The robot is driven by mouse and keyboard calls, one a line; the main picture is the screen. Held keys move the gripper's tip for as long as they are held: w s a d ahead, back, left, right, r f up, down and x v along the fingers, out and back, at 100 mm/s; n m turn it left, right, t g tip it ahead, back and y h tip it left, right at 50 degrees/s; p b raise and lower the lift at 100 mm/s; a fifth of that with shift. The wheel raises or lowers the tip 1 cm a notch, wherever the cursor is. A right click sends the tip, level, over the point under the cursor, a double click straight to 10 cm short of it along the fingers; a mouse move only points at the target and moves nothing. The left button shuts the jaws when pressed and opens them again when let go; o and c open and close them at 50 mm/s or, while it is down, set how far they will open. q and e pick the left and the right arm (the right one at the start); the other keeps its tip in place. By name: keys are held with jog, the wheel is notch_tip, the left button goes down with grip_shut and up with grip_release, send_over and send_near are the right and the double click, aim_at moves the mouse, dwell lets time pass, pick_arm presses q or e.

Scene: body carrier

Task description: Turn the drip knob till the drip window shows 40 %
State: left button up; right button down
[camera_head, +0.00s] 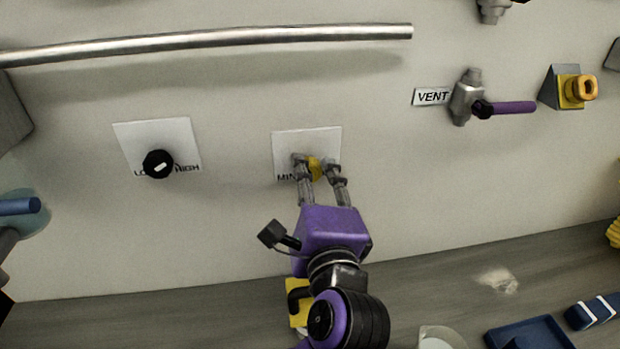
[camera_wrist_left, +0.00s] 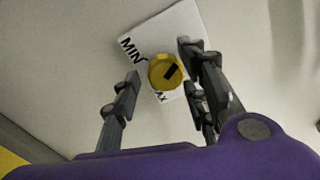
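A yellow round knob (camera_head: 314,170) sits on a white wall plate (camera_head: 307,139) marked MIN. In the left wrist view the yellow knob (camera_wrist_left: 163,74) carries a dark pointer mark, with MIN and part of MAX readable beside it. My left gripper (camera_head: 317,163) is at this knob, with its fingers spread on either side. In the left wrist view the left gripper (camera_wrist_left: 160,64) shows a gap between the left finger and the knob; contact on the right side is unclear. I see no label naming the drip knob and no drip window. My right gripper is not in view.
A black knob (camera_head: 158,164) on a LOW/HIGH plate is to the left. A metal rail (camera_head: 220,38) crosses above. A purple-handled VENT valve (camera_head: 505,108) and an orange-yellow fitting (camera_head: 578,90) are at the right. A blue tray (camera_head: 528,334) lies on the counter below.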

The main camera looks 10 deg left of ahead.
pick_arm(q)
jog(key=shift+w+f, duration=0.1)
grip_shut()
jog(key=shift+f+b, duration=0.25)
jog(key=shift+b, duration=0.2)
grip_release()
jog(key=shift+a+r, duration=0.1)
jog(key=shift+r, duration=0.15)
jog(key=r, duration=1)
jog(key=shift+d, duration=0.35)
jog(key=shift+a, duration=0.3)
